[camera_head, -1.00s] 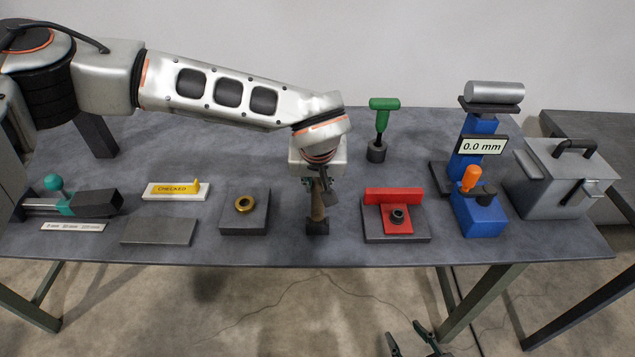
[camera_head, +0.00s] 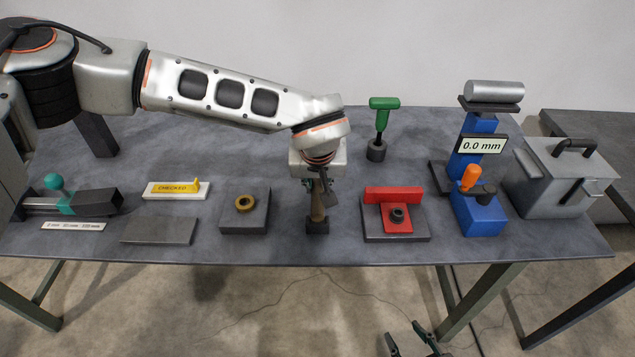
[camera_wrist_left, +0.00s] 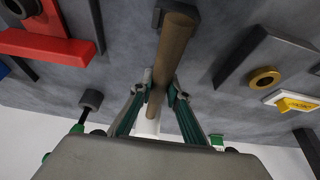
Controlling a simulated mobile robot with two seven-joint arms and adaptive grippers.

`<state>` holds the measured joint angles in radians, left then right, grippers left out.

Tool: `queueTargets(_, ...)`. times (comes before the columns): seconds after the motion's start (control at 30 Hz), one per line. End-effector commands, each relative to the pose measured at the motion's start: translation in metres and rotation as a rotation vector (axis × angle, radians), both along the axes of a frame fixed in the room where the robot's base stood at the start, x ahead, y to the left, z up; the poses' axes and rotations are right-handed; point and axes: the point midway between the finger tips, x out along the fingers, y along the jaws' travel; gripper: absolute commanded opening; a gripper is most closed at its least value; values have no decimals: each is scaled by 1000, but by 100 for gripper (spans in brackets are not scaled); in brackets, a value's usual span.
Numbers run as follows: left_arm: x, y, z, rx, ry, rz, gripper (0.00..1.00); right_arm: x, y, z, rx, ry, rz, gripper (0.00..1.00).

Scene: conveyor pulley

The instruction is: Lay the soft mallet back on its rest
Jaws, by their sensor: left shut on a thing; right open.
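My left gripper (camera_head: 319,187) is shut on the brown handle of the soft mallet (camera_head: 317,208), near the front middle of the table. In the left wrist view the handle (camera_wrist_left: 172,50) runs between the fingers (camera_wrist_left: 161,94), with a white part, seemingly the head, just behind them. A small dark block (camera_head: 317,228), likely the rest, is at the handle's lower end in the head view. I cannot tell whether the handle touches it. My right gripper (camera_head: 416,340) is open and empty, in front of the table at the bottom edge.
A brass ring (camera_head: 244,203) on a grey block stands left of the mallet. A red fixture (camera_head: 393,195) stands to its right. Bare table lies between these.

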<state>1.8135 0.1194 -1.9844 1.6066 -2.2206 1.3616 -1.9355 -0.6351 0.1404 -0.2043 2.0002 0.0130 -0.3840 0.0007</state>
Motion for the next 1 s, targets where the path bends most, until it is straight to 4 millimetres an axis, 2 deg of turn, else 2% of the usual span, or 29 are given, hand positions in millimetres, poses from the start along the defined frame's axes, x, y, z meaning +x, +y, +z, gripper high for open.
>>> queueTargets(0.77,1,0,-13,-1,-3,-1,0,-3,-1,-7,-1,8,-1,42)
queueTargets(0.8,1,0,-12,-1,-3,-1,26,-4,-1,-7,-2,9,-1,42)
queueTargets(0.83,1,0,-12,-1,-3,-1,34,-4,-1,-8,-1,10,-2,42)
queueTargets(1.0,0,0,-12,-1,-2,0,36,-7,-1,-9,-1,14,-1,42)
